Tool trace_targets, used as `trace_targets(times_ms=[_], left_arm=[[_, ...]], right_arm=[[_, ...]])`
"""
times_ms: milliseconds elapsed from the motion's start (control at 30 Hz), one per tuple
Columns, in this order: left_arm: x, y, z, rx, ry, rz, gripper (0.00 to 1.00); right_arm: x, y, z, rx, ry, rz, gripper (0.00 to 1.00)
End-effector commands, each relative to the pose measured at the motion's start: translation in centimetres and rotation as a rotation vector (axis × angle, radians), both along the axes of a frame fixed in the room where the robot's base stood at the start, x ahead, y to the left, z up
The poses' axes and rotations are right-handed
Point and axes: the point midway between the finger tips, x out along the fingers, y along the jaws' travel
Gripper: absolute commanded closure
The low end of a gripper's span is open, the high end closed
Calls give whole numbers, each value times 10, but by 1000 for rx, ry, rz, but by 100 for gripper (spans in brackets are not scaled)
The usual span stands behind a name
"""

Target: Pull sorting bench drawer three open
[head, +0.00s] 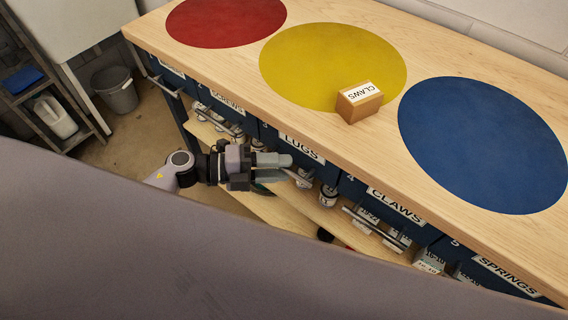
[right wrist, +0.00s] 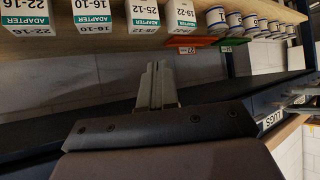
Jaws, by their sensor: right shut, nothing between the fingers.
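The sorting bench (head: 290,100) runs diagonally through the head view, with a row of dark blue drawers under its wooden top. Drawer three is the one labelled LUGS (head: 301,148), just left of the drawer marked 4. Its bar handle (head: 299,178) shows below the label, and its front looks in line with its neighbours. My right gripper (right wrist: 156,86) is shut and empty in the right wrist view, where the LUGS label (right wrist: 270,122) appears upside down at the right.
A box marked CLAWS (head: 360,101) stands at the yellow disc's edge. Drawers SCREWS (head: 227,101), CLAWS (head: 396,205) and SPRINGS (head: 507,275) flank drawer three. A lower shelf (right wrist: 120,45) holds boxes and cans. A grey bin (head: 116,92) stands on the floor at left.

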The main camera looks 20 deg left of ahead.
Motion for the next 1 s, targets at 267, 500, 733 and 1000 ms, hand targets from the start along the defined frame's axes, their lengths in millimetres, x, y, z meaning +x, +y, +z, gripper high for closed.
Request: trace_targets(times_ms=[267, 500, 733, 1000], left_arm=[[6, -13, -2, 0, 1, 1, 63], [6, -13, -2, -1, 0, 1, 86], [6, -13, -2, -1, 0, 1, 100], [-4, -9, -1, 0, 3, 0, 100]], right_arm=[[0, -2, -1, -5, 1, -3, 100], [0, -3, -1, -5, 1, -3, 100], [-1, -3, -1, -5, 2, -3, 100], [-1, -3, 4, -5, 0, -2, 100]])
